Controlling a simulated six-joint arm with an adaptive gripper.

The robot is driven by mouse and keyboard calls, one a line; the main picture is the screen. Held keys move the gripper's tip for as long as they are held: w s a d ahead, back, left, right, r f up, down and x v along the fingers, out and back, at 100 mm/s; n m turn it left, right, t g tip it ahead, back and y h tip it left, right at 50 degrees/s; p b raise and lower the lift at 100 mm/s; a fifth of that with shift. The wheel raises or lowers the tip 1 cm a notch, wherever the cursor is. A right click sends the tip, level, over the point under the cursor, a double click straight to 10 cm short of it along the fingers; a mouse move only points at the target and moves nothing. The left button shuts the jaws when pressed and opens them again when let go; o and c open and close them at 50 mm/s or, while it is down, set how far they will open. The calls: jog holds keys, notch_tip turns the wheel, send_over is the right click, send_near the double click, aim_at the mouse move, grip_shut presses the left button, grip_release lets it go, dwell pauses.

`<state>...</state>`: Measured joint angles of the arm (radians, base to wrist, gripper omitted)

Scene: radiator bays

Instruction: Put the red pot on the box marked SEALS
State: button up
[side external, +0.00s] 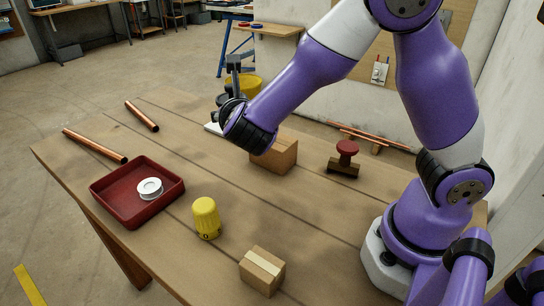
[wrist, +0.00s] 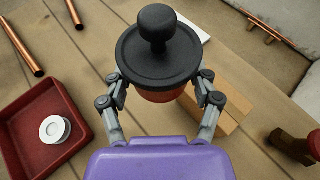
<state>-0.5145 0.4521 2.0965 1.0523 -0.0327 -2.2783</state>
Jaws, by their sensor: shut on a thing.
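The red pot (wrist: 160,97) with a wide black lid and black knob is between the two fingers of my gripper (wrist: 160,90) in the wrist view. My gripper is shut on it, and the lid covers most of the red body. In the side view my arm hides the pot's body and most of the gripper. A brown cardboard box (side external: 278,156) stands just right of my wrist; in the wrist view it shows beside and below the right finger (wrist: 222,112). A smaller taped box (side external: 262,270) stands near the front. I can read no SEALS marking on either box.
A red tray (side external: 112,210) holds a white roll (side external: 150,188). A yellow lantern-like object (side external: 206,218) and a red-topped wooden piece (side external: 346,158) stand on the table. Copper pipes (side external: 95,146) lie at the left. A white flat item (wrist: 193,27) lies beyond the pot.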

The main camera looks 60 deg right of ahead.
aim_at(273, 150)
jog(key=s+d+r+m+g+h, duration=0.2)
jog(key=s+d+m+g, duration=0.1)
jog(key=s+d, duration=0.25)
jog(key=shift+h, duration=0.3)
jog(key=f, duration=0.8)
jog(key=shift+d, duration=0.35)
jog(key=o, duration=1.4)
jog(key=shift+f, duration=0.2)
jog(key=shift+o, duration=0.2)
